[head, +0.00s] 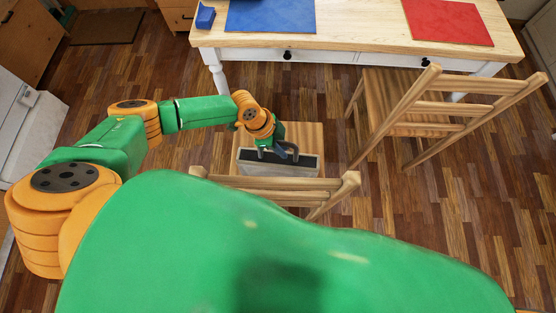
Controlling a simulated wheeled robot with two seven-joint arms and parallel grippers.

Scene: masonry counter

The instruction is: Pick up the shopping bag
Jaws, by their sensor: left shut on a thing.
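The shopping bag (262,169) is a pale, box-like bag with a dark open top, in the middle of the head view. It is upright at the wooden chair (300,133) on the near side of the table, and the chair's backrest hides its lower part. My left gripper (284,153) reaches in from the left and is over the bag's top. It is shut on the bag, at the dark handle as far as I can tell. My right gripper is not in view.
A white table with a wooden top (360,29) stands behind, with a blue mat (272,15), a red mat (447,22) and a small blue object (205,16). A second wooden chair (420,104) stands at the right.

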